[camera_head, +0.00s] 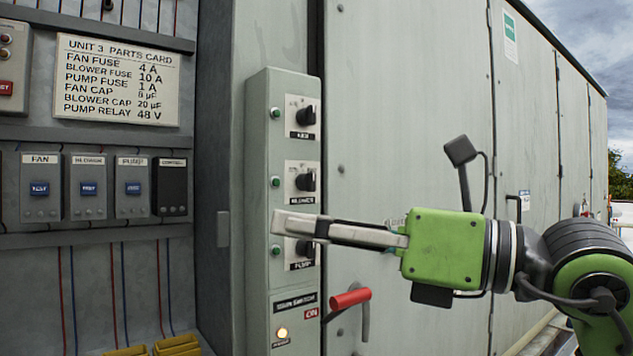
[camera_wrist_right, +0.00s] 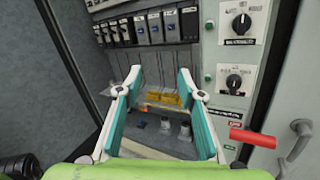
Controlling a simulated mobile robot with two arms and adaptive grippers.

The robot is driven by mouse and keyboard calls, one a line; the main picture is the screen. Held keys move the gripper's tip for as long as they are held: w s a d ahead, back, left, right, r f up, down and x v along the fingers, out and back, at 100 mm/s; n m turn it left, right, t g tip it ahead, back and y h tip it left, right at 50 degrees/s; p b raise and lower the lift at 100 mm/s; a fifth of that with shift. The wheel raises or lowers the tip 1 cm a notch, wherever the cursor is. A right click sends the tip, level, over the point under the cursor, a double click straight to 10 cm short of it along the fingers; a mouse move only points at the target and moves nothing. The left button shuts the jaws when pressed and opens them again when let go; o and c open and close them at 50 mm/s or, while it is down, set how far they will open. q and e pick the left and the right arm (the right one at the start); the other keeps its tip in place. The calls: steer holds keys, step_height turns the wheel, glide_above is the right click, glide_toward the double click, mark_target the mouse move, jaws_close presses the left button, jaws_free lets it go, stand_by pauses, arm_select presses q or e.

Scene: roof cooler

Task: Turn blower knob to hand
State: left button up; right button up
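The blower knob (camera_head: 305,182) is the middle of three black knobs on the grey control box. Its label is blurred but reads like blower. My right gripper (camera_head: 290,224) reaches in from the right, its fingers just below this knob and across the top of the lowest knob (camera_head: 303,248), which is partly hidden. In the right wrist view, my right gripper (camera_wrist_right: 159,78) is open and empty, with both knobs in view, the upper knob (camera_wrist_right: 241,23) and lower knob (camera_wrist_right: 234,82), to the right of its fingers. My left gripper is not in view.
The top knob (camera_head: 306,116) is above. An open cabinet with a parts card (camera_head: 117,80) and breakers (camera_head: 88,187) is at left.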

mark_target(314, 180)
steer(key=w+d+r+m+t+h, duration=0.3)
steer(key=d+r+t+h, duration=0.3)
steer(key=d, duration=0.3)
steer(key=p+x, duration=0.1)
steer(key=x, duration=0.3)
steer(key=p+x, duration=0.2)
steer(key=x, duration=0.2)
steer(key=p+x, duration=0.1)
steer(key=x, duration=0.3)
steer(key=shift+a+f+p, duration=0.25)
steer(key=shift+f+p, duration=0.1)
steer(key=shift+p, duration=0.05)
steer(key=shift+w+a+f, duration=0.15)
steer(key=shift+w+a, duration=0.3)
steer(key=shift+w, duration=0.15)
steer(key=shift+c, duration=0.2)
jaws_close()
